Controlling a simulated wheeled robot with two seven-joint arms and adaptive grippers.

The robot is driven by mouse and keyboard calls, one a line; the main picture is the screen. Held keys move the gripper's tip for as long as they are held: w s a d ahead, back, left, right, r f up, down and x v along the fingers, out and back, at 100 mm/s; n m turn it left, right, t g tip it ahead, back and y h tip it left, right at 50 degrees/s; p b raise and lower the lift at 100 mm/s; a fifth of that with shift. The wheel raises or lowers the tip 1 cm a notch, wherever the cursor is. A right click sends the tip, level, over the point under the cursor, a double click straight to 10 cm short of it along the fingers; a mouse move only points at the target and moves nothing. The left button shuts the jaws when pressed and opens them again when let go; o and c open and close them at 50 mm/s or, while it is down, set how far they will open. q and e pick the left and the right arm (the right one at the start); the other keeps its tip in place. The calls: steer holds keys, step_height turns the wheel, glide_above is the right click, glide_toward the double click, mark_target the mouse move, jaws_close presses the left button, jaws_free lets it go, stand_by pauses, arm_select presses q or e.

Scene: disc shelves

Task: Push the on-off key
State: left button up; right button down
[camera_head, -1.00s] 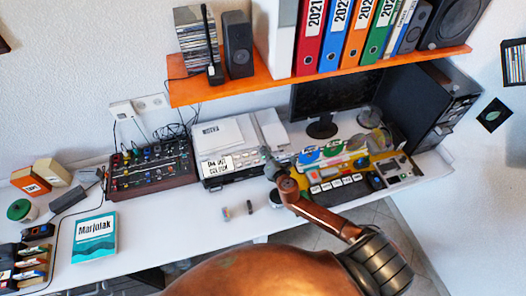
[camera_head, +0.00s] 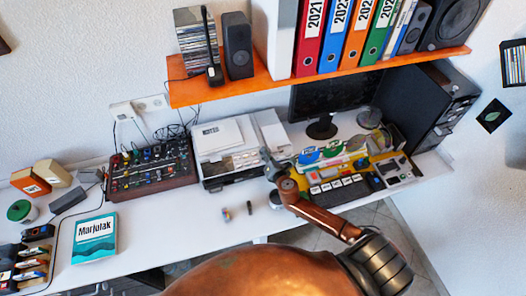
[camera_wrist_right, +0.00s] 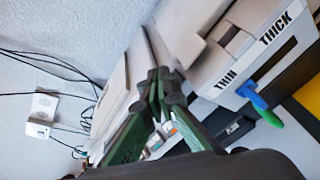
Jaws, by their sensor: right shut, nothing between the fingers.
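No on-off key can be picked out for certain in either view. A pale device with a row of small marks along its front (camera_head: 240,161) stands at the middle of the desk, too small to read. My right gripper (camera_head: 266,156) is at its right end, fingers shut and empty; contact cannot be told. In the right wrist view the dark green fingers (camera_wrist_right: 160,88) come together over pale boxes, with small white key-like pieces (camera_wrist_right: 158,148) partly hidden behind them. My left gripper is out of view.
A mixer with knobs (camera_head: 152,168) stands left of the device. A yellow board with coloured parts (camera_head: 325,165) lies to the right. The wrist view shows a white box marked THIN and THICK (camera_wrist_right: 250,70). An orange shelf (camera_head: 330,74) hangs above.

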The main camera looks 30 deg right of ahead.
steer(key=shift+s+r+p, duration=0.25)
steer(key=shift+r+p, duration=0.05)
steer(key=shift+r, duration=0.2)
steer(key=s+r+p, duration=0.2)
steer(key=r+p, duration=0.3)
steer(key=shift+s+a+r, duration=0.1)
steer(key=shift+s+a, duration=0.3)
stand_by(1.0)
